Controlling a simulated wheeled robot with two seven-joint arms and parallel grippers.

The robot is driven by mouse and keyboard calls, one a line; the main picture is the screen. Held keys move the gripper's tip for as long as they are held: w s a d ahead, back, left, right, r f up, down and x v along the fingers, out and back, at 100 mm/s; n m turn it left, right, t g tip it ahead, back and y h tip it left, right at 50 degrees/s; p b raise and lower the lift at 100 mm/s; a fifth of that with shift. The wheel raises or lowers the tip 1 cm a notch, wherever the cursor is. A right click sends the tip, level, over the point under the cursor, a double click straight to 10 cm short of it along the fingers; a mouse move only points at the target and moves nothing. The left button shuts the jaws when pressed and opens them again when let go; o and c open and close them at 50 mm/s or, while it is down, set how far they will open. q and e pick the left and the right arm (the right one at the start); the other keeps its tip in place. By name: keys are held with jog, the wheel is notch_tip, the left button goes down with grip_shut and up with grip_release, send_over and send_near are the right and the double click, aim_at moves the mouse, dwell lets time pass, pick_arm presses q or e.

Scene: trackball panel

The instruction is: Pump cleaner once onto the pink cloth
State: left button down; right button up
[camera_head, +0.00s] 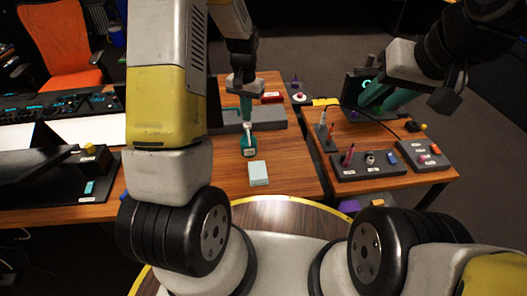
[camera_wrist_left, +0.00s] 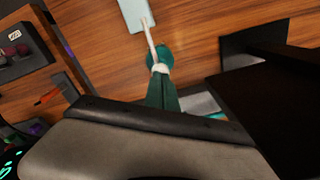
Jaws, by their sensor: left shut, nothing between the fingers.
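The cleaner bottle (camera_head: 249,150) is teal with a white pump and stands upright on the wooden table. It also shows in the left wrist view (camera_wrist_left: 159,54), its thin white spout pointing toward a pale block-like pad. That pale blue pad (camera_head: 259,173) lies flat in front of the bottle and shows in the left wrist view (camera_wrist_left: 136,15). I see no clearly pink cloth. My left gripper (camera_head: 247,122) is shut and empty, its teal fingers pointing down at the pump head; contact is hard to tell. My right gripper (camera_head: 385,100) is off to the right over the other table, its opening unclear.
A grey block (camera_head: 270,118) lies behind the bottle, with a red item (camera_head: 271,97) beyond it. Dark control panels (camera_head: 367,168) with knobs cover the right table. A gap separates the tables. An orange chair (camera_head: 64,50) stands at the back left. Wood around the pad is clear.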

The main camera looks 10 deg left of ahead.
pick_arm(q)
jog(key=shift+r, duration=3)
jog(key=s+d+r+n+t+h, duration=0.1)
jog(key=s+r+t, duration=0.2)
jog(key=s+r, duration=0.6)
jog(key=s+d+r+n+t+h, duration=0.1)
jog(key=s+r+t, duration=0.2)
jog(key=s+r, duration=0.6)
jog(key=s, duration=0.6)
jog(key=shift+s+r, duration=0.15)
jog(key=shift+r, duration=0.15)
